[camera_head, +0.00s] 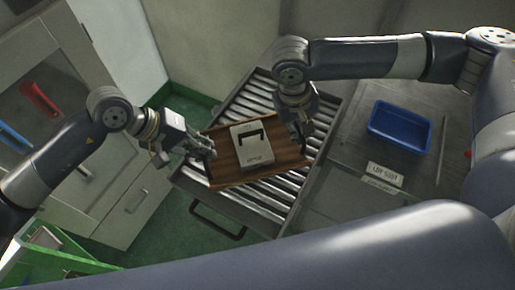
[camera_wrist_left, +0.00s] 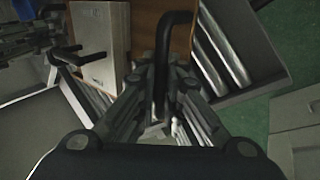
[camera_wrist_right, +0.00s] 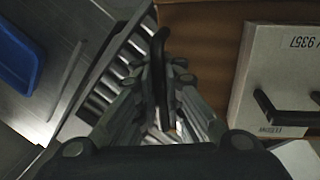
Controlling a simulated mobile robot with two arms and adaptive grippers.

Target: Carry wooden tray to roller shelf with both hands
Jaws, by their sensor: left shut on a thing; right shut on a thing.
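The wooden tray (camera_head: 225,170) is brown and carries a pale box-like block (camera_head: 256,148) with a black handle and printed text. The tray is over the roller shelf (camera_head: 245,100), a grey frame with metal rollers; I cannot tell whether it touches them. My left gripper (camera_head: 208,152) is shut on the tray's left handle, a black bar seen in the left wrist view (camera_wrist_left: 163,65). My right gripper (camera_head: 301,134) is shut on the tray's right handle, a black bar in the right wrist view (camera_wrist_right: 159,75).
A blue bin (camera_head: 399,128) stands on the grey table to the right, near a white label sign (camera_head: 384,174). A grey cabinet (camera_head: 125,205) stands on the left with red and blue items above. Bare rollers show behind and in front of the tray.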

